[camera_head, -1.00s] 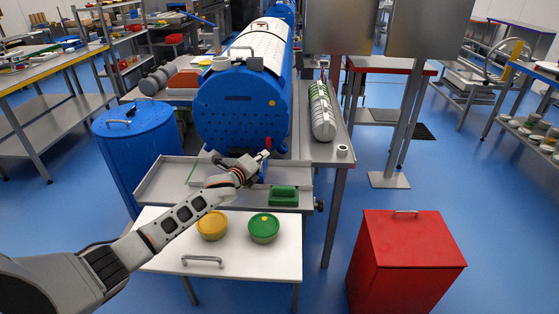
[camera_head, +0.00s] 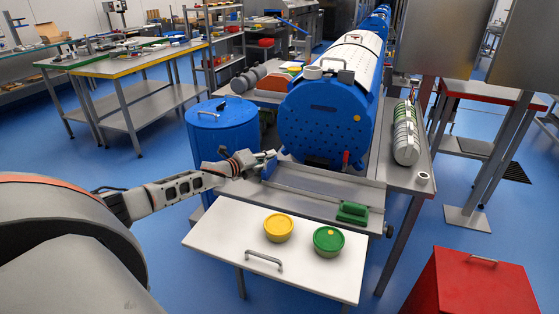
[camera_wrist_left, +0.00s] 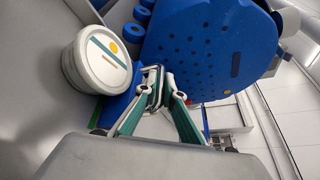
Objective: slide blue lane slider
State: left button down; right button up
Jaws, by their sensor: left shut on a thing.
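My left gripper (camera_head: 266,160) is at the left end of the grey lane tray (camera_head: 320,180) in front of the big blue drum. In the left wrist view its fingers (camera_wrist_left: 153,86) are closed on what looks like the blue lane slider (camera_wrist_left: 117,107), a blue block. The exact contact is partly hidden by the fingers. A white round tub (camera_wrist_left: 98,62) with a teal stripe and yellow dot is close beside the blue block. In the head view my gripper hides the slider. My right gripper is not in view.
The blue perforated drum (camera_head: 322,125) stands behind the lane, with a red lever (camera_head: 346,158). A blue bin (camera_head: 222,125) is behind my left forearm. A yellow tub (camera_head: 278,228) and a green tub (camera_head: 328,240) stand on the white front table (camera_head: 225,237). A red bin (camera_head: 475,285) is at lower right.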

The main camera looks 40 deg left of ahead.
pick_arm(q)
jog(key=shift+a, duration=0.35)
jog(key=c, duration=2.2)
grip_release()
jog(key=shift+s+a, duration=0.1)
jog(key=shift+o, duration=0.2)
jog(key=shift+s, duration=0.65)
jog(key=v, duration=1)
jog(key=shift+s+r, duration=0.25)
jog(key=shift+s, duration=0.05)
